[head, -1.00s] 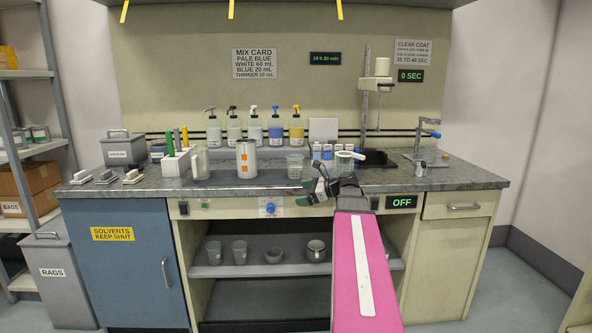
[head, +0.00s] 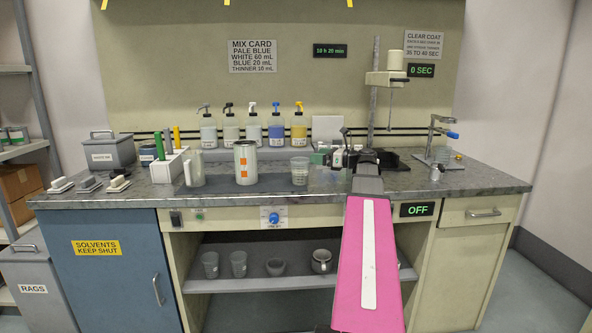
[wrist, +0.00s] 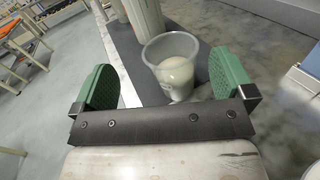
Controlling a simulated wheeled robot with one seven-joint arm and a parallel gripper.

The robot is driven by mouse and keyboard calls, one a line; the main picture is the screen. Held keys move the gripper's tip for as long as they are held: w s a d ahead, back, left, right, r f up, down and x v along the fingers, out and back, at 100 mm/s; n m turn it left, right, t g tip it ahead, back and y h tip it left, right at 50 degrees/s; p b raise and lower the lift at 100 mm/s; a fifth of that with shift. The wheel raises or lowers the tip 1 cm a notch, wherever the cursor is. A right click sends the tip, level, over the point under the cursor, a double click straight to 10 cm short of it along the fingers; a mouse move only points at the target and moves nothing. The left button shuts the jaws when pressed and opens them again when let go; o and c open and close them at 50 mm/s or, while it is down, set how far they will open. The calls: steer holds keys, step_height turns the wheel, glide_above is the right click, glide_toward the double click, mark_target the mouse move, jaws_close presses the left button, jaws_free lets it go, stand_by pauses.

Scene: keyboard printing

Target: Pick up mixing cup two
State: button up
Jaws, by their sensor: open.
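A clear mixing cup (head: 299,171) stands upright on the bench top, right of the white can. The wrist view shows what looks like this cup (wrist: 172,52), pale inside; I cannot read a number on it. My gripper (wrist: 163,78) is open, with one green finger on each side. The cup is ahead of the fingers, nearer the right one, and not gripped. In the head view my gripper (head: 328,157) is over the bench, right of the cup, partly hidden by my arm. Two similar cups (head: 210,264) (head: 238,263) stand on the lower shelf.
A white can (head: 245,163) and a pale jug (head: 195,170) stand left of the cup. Several pump bottles (head: 254,130) line the back. A stirrer stand (head: 374,100) rises behind my arm.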

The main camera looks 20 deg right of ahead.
mark_target(308, 172)
steer(key=f, duration=0.7)
steer(key=shift+w+d+f, duration=0.15)
steer(key=shift+w+f, duration=0.05)
steer(key=shift+f, duration=0.2)
steer(key=shift+w+a+r, duration=0.1)
steer(key=shift+w+a, duration=0.4)
steer(key=shift+a, duration=0.05)
steer(key=shift+x, duration=3.05)
steer(key=shift+r, duration=0.1)
steer(key=shift+c, duration=0.3)
steer(key=c, duration=0.8)
